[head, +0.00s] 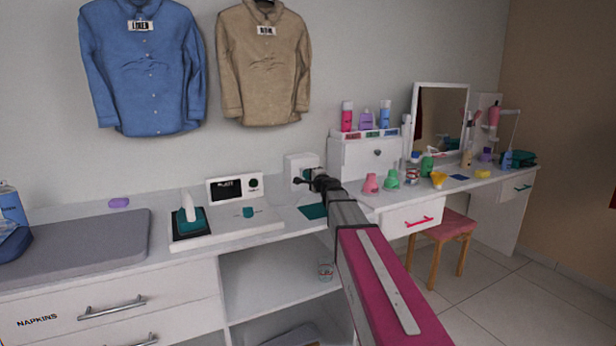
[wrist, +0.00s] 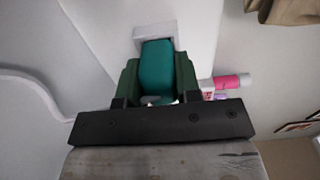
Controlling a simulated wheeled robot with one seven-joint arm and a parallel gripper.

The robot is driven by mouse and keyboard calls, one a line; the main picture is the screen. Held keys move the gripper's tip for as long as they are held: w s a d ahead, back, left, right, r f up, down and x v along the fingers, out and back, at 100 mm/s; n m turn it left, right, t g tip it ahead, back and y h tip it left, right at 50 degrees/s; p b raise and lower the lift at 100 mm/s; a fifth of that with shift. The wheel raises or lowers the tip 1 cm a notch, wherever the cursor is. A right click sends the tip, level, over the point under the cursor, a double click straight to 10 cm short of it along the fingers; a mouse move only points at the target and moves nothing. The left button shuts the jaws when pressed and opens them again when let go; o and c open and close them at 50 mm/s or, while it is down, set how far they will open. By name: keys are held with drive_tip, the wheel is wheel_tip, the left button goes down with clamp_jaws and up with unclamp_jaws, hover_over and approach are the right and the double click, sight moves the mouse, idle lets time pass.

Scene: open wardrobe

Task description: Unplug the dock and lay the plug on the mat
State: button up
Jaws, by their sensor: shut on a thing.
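The plug is a teal block (wrist: 156,68) in the wrist view, held between the two green fingers of my gripper (wrist: 160,90). Its far end meets a white socket plate (wrist: 153,31); I cannot tell whether its pins are inside. In the head view my gripper (head: 306,181) is in front of the white socket box (head: 293,162) on the counter, and the plug (head: 308,173) is mostly hidden behind it. A small flat teal mat (head: 313,211) lies on the counter just below my gripper. The likely dock, a white unit with a dark display (head: 235,188), stands to the left.
A teal iron (head: 190,219) stands on a dark pad to the left. Bottles and coloured cups (head: 391,178) stand to the right, near a white drawer box (head: 362,158). A pink stool (head: 446,226) is below. The counter near the mat is narrow.

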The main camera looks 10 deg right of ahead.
drive_tip(key=shift+v, duration=1.15)
idle(1.1)
drive_tip(key=shift+v, duration=1.85)
drive_tip(key=shift+a, duration=0.1)
